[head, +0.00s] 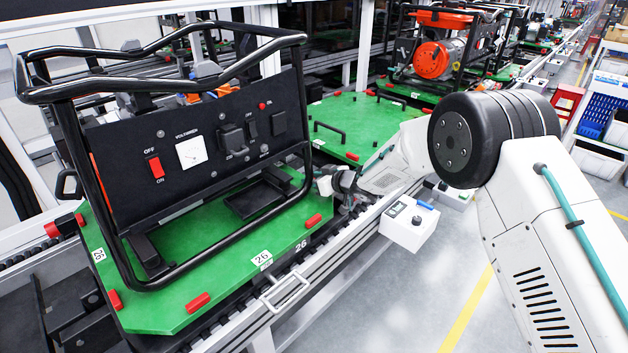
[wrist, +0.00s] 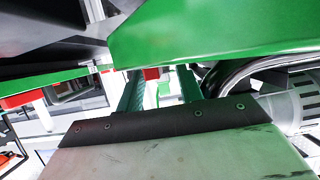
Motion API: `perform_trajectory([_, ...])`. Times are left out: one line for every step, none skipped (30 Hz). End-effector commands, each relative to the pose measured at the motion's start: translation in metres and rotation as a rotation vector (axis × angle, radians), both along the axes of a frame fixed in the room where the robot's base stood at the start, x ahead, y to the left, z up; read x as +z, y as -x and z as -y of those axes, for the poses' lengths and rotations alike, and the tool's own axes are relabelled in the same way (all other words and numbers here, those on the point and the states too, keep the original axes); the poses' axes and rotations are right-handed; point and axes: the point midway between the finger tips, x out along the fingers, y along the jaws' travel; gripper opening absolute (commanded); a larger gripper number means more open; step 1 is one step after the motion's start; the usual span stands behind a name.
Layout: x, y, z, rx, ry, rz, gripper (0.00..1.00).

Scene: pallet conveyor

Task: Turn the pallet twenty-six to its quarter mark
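The green pallet (head: 225,275) carries a "26" label (head: 262,257) on its near edge and lies on the conveyor, this edge roughly along the rail. A black-framed generator panel (head: 200,150) stands on it. Red blocks (head: 198,302) sit along its rim. In the wrist view the two teal fingers of my gripper (wrist: 159,88) stand apart near the pallet's underside or edge (wrist: 215,35). A red block (wrist: 152,73) shows between them with a gap; contact is unclear. I cannot identify the quarter mark.
The conveyor rail (head: 330,240) carries a second "26" and a metal handle (head: 285,292). A white control box (head: 408,226) hangs on its outer side. Another green pallet (head: 360,112) lies farther along the line. The aisle floor (head: 420,300) at right is clear.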

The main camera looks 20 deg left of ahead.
Motion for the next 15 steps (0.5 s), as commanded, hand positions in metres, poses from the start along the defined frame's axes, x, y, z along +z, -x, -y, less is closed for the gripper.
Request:
perform_trajectory([-0.001, -0.001, 0.002, -0.002, 0.001, -0.001, 0.36])
perform_trajectory([-0.001, -0.001, 0.002, -0.004, 0.001, -0.001, 0.36])
perform_trajectory([-0.001, -0.002, 0.003, -0.004, 0.002, -0.001, 0.36])
perform_trajectory([-0.001, -0.002, 0.003, -0.004, 0.002, -0.001, 0.36])
perform_trajectory([-0.001, -0.002, 0.003, -0.004, 0.002, -0.001, 0.36])
perform_trajectory([-0.001, -0.002, 0.004, -0.006, 0.002, -0.002, 0.36])
perform_trajectory([0.000, -0.001, 0.005, -0.006, 0.002, -0.002, 0.36])
perform_trajectory([0.000, -0.001, 0.006, -0.006, 0.002, -0.002, 0.36])
perform_trajectory([0.002, 0.000, 0.009, -0.006, 0.002, -0.002, 0.36])
perform_trajectory([0.004, 0.001, 0.012, -0.005, 0.001, 0.000, 0.36])
perform_trajectory([0.006, 0.003, 0.016, -0.005, 0.002, -0.001, 0.36])
perform_trajectory([0.008, 0.006, 0.021, -0.006, 0.002, 0.000, 0.36])
perform_trajectory([0.010, 0.008, 0.026, -0.006, 0.002, -0.002, 0.36])
perform_trajectory([0.013, 0.009, 0.030, -0.006, 0.002, -0.002, 0.36])
perform_trajectory([0.015, 0.012, 0.036, -0.006, 0.002, -0.002, 0.36])
